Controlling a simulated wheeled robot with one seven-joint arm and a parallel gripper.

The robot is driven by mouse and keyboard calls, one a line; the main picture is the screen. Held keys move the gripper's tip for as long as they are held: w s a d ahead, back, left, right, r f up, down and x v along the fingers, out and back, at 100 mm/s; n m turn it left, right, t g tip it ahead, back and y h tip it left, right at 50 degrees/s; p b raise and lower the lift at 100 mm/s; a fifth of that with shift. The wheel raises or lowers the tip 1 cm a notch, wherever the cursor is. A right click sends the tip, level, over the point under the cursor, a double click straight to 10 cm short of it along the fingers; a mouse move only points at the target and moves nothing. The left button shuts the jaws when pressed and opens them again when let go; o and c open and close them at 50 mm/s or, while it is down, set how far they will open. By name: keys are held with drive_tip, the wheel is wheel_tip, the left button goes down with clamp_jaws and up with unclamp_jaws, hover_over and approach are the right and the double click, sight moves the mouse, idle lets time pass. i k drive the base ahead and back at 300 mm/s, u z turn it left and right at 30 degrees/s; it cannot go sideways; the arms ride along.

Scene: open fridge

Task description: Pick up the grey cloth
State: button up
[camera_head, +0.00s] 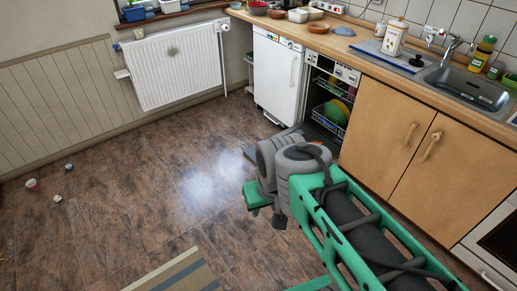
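A small, flat, blue-grey piece (343,31) lies on the wooden worktop, right of a terracotta bowl. It may be the grey cloth, but it is too small to be sure. My green and grey arm reaches in from the lower right to the middle of the picture, in front of the kitchen units and well apart from that piece. I cannot make out my gripper's fingers; the arm's end is hidden behind its own grey joints and green links.
The worktop (375,65) also bears bowls, a white canister (394,37) and a sink (470,85). An open dishwasher (333,85) holds dishes, its door (250,154) lowered. Small items (33,184) and a striped mat (178,275) lie on the floor, which is mostly clear at left.

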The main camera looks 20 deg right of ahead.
sight(299, 131)
drive_tip(key=u, duration=0.65)
drive_tip(key=i, duration=2.7)
drive_tip(key=z, duration=0.5)
drive_tip(key=i, duration=1.05)
drive_tip(key=z, duration=1.75)
drive_tip(key=i, duration=0.95)
drive_tip(key=z, duration=0.8)
